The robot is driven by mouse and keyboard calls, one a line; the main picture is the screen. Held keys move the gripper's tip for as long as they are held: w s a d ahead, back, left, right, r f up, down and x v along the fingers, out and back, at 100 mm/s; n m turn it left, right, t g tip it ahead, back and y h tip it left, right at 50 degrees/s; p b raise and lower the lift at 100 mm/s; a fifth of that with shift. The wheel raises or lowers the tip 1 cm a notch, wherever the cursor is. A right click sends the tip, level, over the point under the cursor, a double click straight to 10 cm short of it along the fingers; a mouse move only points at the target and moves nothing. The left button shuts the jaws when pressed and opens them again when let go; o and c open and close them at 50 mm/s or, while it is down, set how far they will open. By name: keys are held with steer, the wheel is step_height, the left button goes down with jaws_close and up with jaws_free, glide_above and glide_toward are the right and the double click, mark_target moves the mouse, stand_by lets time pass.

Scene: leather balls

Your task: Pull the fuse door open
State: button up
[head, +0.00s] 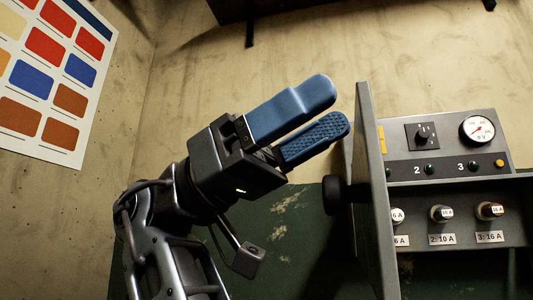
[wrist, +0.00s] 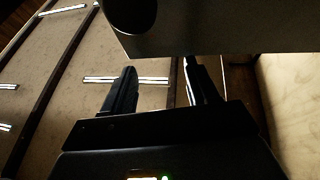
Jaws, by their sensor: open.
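The fuse door (head: 376,200) is a grey metal panel that stands out from the grey fuse box (head: 452,125), seen nearly edge-on, so it is open. Its round black knob (head: 340,195) points left in the head view. My gripper (head: 328,108) has two blue fingers, parted and with nothing between them. It is left of the door, with its tips near the door's upper edge and above the knob in the picture. In the wrist view, the knob (wrist: 130,12) and the door (wrist: 235,30) lie beyond the fingertips (wrist: 160,72). I cannot tell whether any finger touches the door.
Inside the box are labelled fuses (head: 441,214), one partly hidden by the door. Above them are a dial gauge (head: 477,130), a rotary switch (head: 422,136) and small lamps. A color chart (head: 50,75) hangs on the left wall. A dark ledge (head: 330,8) is overhead.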

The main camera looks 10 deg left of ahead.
steer(key=w+r+x, duration=0.1)
steer(key=x, duration=0.5)
steer(key=shift+s, duration=0.3)
